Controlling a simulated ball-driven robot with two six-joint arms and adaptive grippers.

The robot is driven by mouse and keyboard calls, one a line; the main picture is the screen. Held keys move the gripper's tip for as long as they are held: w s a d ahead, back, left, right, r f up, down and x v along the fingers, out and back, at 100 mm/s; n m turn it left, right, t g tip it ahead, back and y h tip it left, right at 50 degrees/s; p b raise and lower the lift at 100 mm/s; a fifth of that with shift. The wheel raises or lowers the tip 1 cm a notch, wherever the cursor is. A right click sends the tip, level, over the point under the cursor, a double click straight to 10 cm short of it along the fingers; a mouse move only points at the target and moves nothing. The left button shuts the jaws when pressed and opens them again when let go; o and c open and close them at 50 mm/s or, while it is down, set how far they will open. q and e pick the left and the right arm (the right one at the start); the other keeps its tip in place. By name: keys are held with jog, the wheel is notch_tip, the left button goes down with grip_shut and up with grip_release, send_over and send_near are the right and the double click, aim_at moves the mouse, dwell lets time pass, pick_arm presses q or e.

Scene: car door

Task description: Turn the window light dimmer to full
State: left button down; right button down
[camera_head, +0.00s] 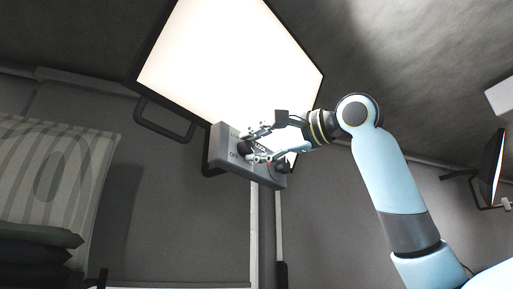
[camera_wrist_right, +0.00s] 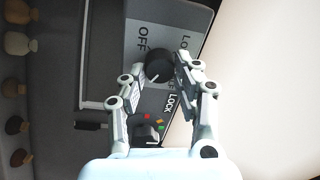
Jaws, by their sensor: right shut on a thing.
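The dimmer is a round black knob (camera_wrist_right: 159,66) with a white pointer line, on a grey control box (camera_head: 215,150) below the bright window light (camera_head: 225,60). In the right wrist view its pointer faces down and left, and OFF and LOCK lettering shows on the box around it. My right gripper (camera_head: 250,146) reaches in from the right and is shut on the knob, one finger on each side; its fingers also show in the right wrist view (camera_wrist_right: 160,85). In the head view the fingers partly hide the knob. My left gripper is not in view.
A second small black control (camera_head: 283,168) with coloured marks beside it sits on the right end of the box. A black handle bar (camera_head: 165,128) hangs off the light frame. A striped pillow (camera_head: 50,170) lies at left. A monitor (camera_head: 490,168) is at far right.

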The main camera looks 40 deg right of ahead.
jog(key=shift+f+m, duration=0.2)
jog(key=shift+m, duration=1.2)
jog(key=shift+b, duration=0.3)
jog(key=c, duration=1)
grip_release()
jog(key=shift+r, duration=0.1)
jog(key=shift+v, duration=3.7)
jog(key=shift+a, duration=0.1)
